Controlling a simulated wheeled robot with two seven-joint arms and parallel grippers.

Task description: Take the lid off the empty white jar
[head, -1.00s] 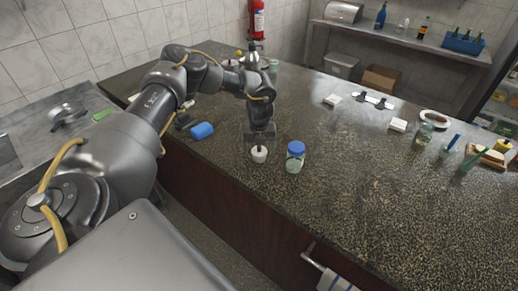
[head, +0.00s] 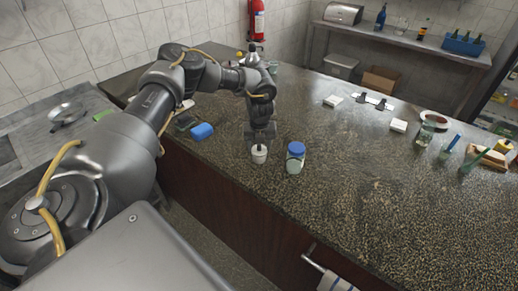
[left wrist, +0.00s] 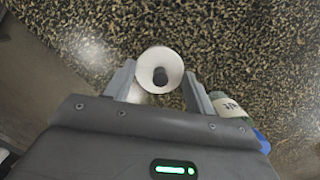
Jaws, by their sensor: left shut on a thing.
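The small white jar (head: 259,155) stands near the counter's front edge, below my left gripper (head: 259,145). In the left wrist view, its round white lid (left wrist: 148,64) with a dark knob lies between the fingertips of my left gripper (left wrist: 157,76). That gripper is shut on the lid. The jar's body is mostly hidden under the lid, and I cannot see whether it is empty. I cannot tell any gap between lid and jar. My right gripper is not in view.
A glass jar with a blue lid (head: 296,158) stands close to the right of the white jar. A blue object (head: 202,131) lies to the left. The stone counter (head: 370,205) is clear to the front right; small items stand farther back.

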